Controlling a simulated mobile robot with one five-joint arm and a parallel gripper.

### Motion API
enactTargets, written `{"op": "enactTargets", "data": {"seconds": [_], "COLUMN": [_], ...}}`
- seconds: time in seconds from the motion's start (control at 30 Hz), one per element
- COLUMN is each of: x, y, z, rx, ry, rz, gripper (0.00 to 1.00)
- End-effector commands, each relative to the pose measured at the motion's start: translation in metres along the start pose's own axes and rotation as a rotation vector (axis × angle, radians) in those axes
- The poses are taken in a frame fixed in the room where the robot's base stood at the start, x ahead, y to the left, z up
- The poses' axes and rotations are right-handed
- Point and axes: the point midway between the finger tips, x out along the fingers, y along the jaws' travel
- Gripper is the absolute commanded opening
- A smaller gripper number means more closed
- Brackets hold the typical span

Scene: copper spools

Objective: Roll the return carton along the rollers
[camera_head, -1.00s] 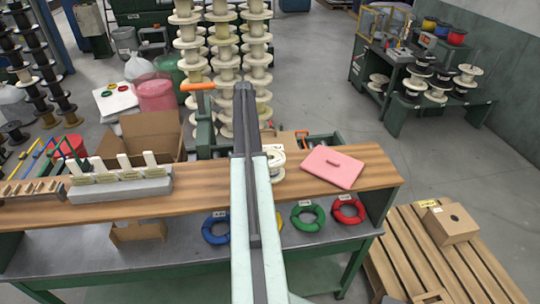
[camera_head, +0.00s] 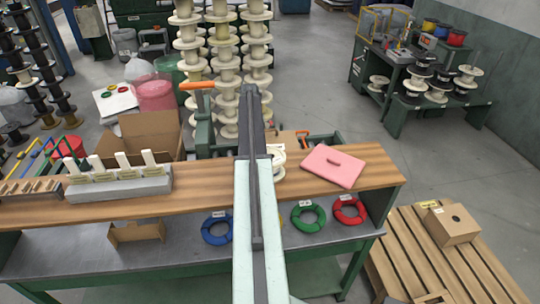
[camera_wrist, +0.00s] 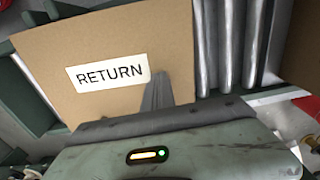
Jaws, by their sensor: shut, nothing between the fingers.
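The return carton (camera_wrist: 110,35) fills the upper left of the wrist view, a brown cardboard face with a white label reading RETURN (camera_wrist: 107,73). My gripper (camera_wrist: 159,78) is shut and empty. Its fingertips overlap the carton face just right of the label; I cannot tell whether they touch it. Grey metal rollers (camera_wrist: 228,45) lie side by side to the right of the carton. In the head view my arm reaches away over the bench, and I cannot make out the RETURN label or the rollers there.
The wooden bench shelf (camera_head: 215,200) crosses below my arm, with a pink case (camera_head: 333,167) to the right and a grey block with white pegs (camera_head: 118,185) to the left. A pallet (camera_head: 440,262) bears a small carton (camera_head: 452,224).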

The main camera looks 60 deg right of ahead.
Motion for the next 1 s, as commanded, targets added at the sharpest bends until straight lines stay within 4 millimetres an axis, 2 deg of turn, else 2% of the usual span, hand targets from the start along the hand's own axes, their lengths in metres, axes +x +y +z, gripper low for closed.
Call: {"op": "enactTargets", "data": {"seconds": [1.0], "x": [0.001], "y": [0.083], "z": [0.0], "rx": [0.001], "ry": [0.0], "rz": [0.001], "gripper": [0.0]}}
